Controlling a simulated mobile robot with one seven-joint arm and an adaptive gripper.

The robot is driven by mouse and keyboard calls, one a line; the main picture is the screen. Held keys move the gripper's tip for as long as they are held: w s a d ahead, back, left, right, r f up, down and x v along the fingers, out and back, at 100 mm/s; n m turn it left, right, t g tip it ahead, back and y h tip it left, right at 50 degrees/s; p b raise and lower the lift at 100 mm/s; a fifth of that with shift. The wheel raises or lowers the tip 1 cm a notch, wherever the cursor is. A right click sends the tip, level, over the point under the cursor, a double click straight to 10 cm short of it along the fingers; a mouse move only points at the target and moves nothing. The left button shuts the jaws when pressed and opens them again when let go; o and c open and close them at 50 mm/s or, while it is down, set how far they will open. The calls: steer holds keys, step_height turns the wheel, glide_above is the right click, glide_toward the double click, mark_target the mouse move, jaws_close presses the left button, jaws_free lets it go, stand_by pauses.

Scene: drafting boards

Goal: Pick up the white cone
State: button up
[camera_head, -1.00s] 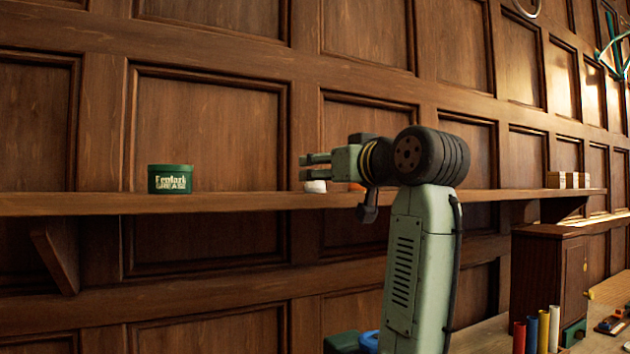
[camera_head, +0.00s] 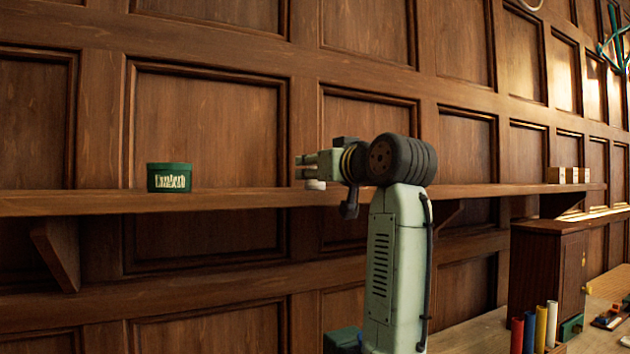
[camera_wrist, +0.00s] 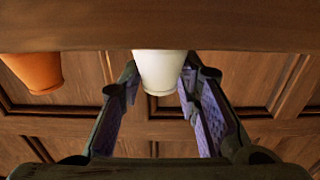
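The white cone (camera_wrist: 160,70) appears in the wrist view as a small tapered cup shape against the shelf. In the head view only a bit of the white cone (camera_head: 316,185) shows, just below my fingers at shelf height. My gripper (camera_wrist: 159,80) is open, with its fingertips on either side of the cone. I cannot tell whether the fingertips reach fully around it, and no contact is clear. In the head view my gripper (camera_head: 307,166) points left in front of the shelf.
An orange cone (camera_wrist: 33,70) stands left of the white one in the wrist view. The long wooden shelf (camera_head: 90,203) holds a green grease tin (camera_head: 169,177) to the left and small blocks (camera_head: 568,175) far right. A wooden cabinet (camera_head: 540,275) stands at the right.

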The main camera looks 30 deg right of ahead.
jaws_close()
steer(key=shift+r, duration=0.15)
